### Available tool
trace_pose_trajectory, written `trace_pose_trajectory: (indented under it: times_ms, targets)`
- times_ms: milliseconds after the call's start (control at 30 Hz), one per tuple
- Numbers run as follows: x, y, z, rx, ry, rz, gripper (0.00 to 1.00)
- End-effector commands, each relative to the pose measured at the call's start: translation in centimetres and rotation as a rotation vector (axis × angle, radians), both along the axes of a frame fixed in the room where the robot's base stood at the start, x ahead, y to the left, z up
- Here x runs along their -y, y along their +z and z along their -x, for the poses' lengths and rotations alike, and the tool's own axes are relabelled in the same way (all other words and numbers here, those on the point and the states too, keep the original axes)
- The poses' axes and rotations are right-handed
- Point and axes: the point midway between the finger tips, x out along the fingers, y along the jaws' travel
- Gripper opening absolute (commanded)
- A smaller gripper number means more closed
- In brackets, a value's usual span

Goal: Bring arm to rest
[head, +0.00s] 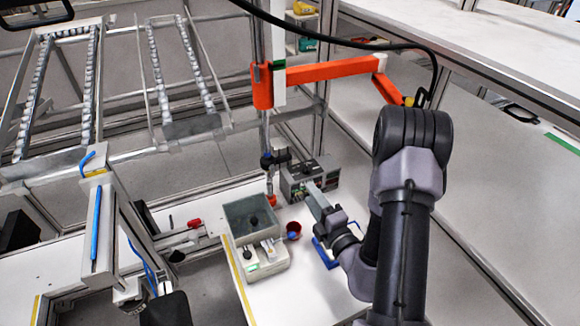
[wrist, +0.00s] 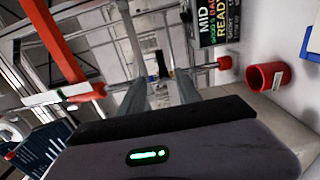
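My arm reaches in from the right in the head view, with its elbow high. My gripper (head: 314,192) is above the white bench top, in front of a small grey control box (head: 296,187). In the wrist view my gripper (wrist: 160,92) shows two grey fingers standing apart, with nothing visible between them. The gripper body below them carries a green light. No helmet shell can be made out in either view.
A red cup (head: 294,231) stands beside a grey-lidded box (head: 250,218) on the bench. A blue item (head: 323,254) lies close to my wrist. An orange jib arm (head: 320,72) spans above. Roller rails (head: 180,70) stand at the back left.

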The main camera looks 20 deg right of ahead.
Motion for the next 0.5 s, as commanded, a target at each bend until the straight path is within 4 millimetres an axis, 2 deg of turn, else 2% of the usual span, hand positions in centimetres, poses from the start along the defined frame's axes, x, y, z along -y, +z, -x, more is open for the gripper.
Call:
trace_pose_trajectory:
  times_ms: [100, 167, 267, 300, 367, 400, 467, 500]
  targets:
    - [-0.6, 0.5, -0.2, 0.009, 0.024, 0.015, 0.40]
    - [-2.4, 2.0, -0.8, 0.036, 0.099, 0.060, 0.40]
    - [-9.3, 6.8, -1.1, 0.137, 0.365, 0.241, 0.40]
    - [-13.1, 9.0, -0.4, 0.196, 0.507, 0.352, 0.40]
    - [-18.6, 11.5, 2.0, 0.297, 0.726, 0.545, 0.40]
    - [-22.1, 12.7, 4.4, 0.376, 0.875, 0.696, 0.40]
    - [-26.4, 13.5, 9.1, 0.519, 1.105, 0.966, 0.40]
    - [-28.5, 13.2, 12.9, 0.638, 1.266, 1.191, 0.40]
